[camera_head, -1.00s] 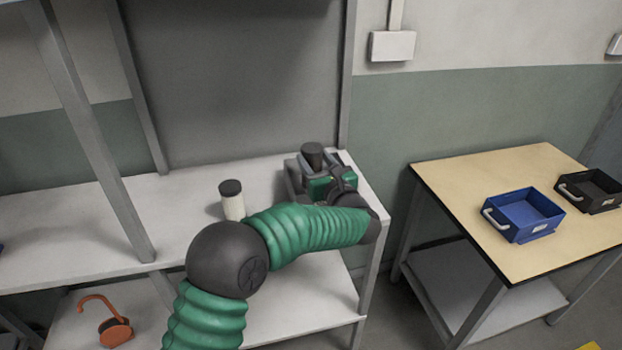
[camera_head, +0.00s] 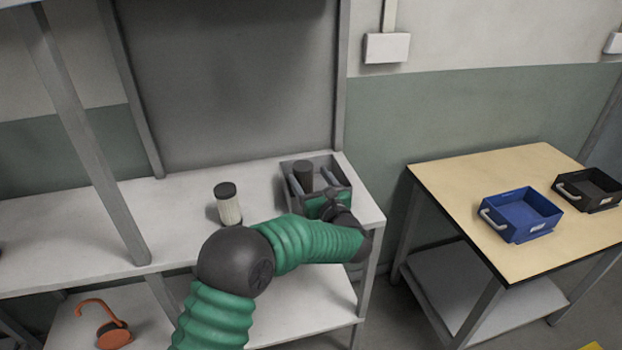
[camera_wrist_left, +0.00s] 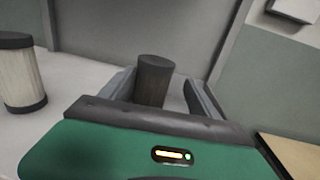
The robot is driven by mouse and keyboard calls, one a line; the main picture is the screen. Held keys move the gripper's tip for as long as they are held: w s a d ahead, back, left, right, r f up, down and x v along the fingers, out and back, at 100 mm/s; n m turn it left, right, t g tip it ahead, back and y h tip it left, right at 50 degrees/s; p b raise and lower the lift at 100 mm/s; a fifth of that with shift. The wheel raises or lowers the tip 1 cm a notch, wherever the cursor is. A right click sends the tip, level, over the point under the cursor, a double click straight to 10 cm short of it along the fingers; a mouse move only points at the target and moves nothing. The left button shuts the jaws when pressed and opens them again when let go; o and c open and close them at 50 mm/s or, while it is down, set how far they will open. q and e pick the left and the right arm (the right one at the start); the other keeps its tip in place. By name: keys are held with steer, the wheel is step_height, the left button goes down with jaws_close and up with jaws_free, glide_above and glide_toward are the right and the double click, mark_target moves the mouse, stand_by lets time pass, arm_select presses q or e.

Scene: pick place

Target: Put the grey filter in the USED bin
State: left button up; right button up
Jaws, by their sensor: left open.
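In the left wrist view gaps show between the filter and the fingers. My right gripper is out of view.
A blue bin (camera_head: 520,236) and a black bin (camera_head: 567,193) sit on the wooden table (camera_head: 470,190) at right. An orange object (camera_head: 113,335) is on the lower shelf.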

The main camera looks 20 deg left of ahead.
arm_select(q)
steer(key=v, duration=1.2)
steer(key=s+d+f+m+h, duration=0.1)
steer(key=f+m+h, duration=0.25)
steer(key=m, duration=0.55)
steer(key=s+d+f+m+g+h, duration=0.1)
steer(key=f+m+h, duration=0.1)
steer(key=m+h, duration=0.5)
steer(key=s+d+f+m+h, duration=0.1)
steer(key=f+m+h, duration=0.15)
steer(key=m, duration=0.85)
steer(key=s+a+f+m+g, duration=0.2)
steer(key=s+m, duration=0.3)
steer(key=s, duration=0.3)
steer(key=s+a+f+m+g, duration=0.3)
steer(key=s+f+m+g, duration=0.1)
steer(key=s, duration=0.4)
steer(key=s+a+f+m+g+y, duration=0.1)
steer(key=s+f+m+g, duration=0.3)
steer(key=s+m, duration=0.4)
steer(key=shift+s+a+f+b, duration=0.35)
steer(key=shift+a+f, duration=0.3)
steer(key=shift+a, duration=0.25)
